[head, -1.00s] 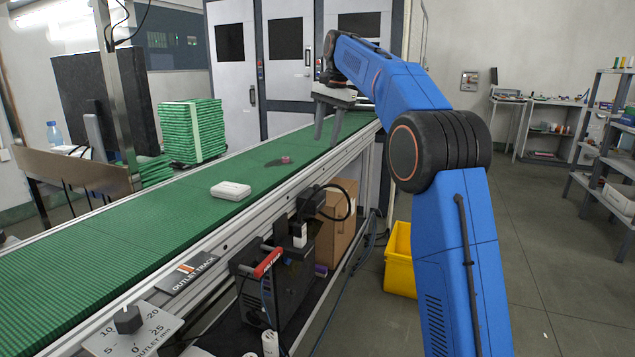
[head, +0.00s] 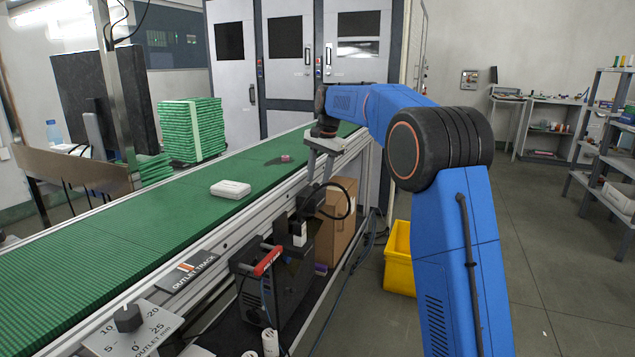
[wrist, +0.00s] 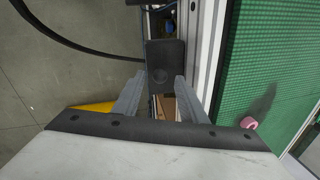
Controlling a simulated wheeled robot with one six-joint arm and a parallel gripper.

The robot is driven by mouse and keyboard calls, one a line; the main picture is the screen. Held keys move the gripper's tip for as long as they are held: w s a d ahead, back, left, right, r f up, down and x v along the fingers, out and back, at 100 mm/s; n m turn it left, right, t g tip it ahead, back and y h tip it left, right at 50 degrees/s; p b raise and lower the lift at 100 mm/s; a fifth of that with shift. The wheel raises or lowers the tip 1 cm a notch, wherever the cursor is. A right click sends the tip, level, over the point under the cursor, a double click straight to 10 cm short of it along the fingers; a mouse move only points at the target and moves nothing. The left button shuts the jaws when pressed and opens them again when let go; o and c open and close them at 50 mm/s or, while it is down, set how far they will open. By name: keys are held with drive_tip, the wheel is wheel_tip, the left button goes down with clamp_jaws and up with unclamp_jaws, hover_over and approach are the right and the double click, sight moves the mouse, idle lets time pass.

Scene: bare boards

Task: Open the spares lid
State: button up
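No label reading "spares" is legible, so I cannot tell which part is the spares lid. A small closed white case (head: 230,189) lies on the green belt. A dark case (head: 285,285) with a red handle (head: 268,262) stands below the belt's near side. My gripper (head: 318,180) is over the belt's near rail, pointing down, right of the white case.
A cardboard box (head: 337,225) and a black cable (head: 350,197) are under the near rail. A yellow bin (head: 400,265) stands on the floor.

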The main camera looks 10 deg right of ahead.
drive_tip(key=shift+w+a+f, duration=0.1)
drive_tip(key=shift+f, duration=0.75)
clamp_jaws()
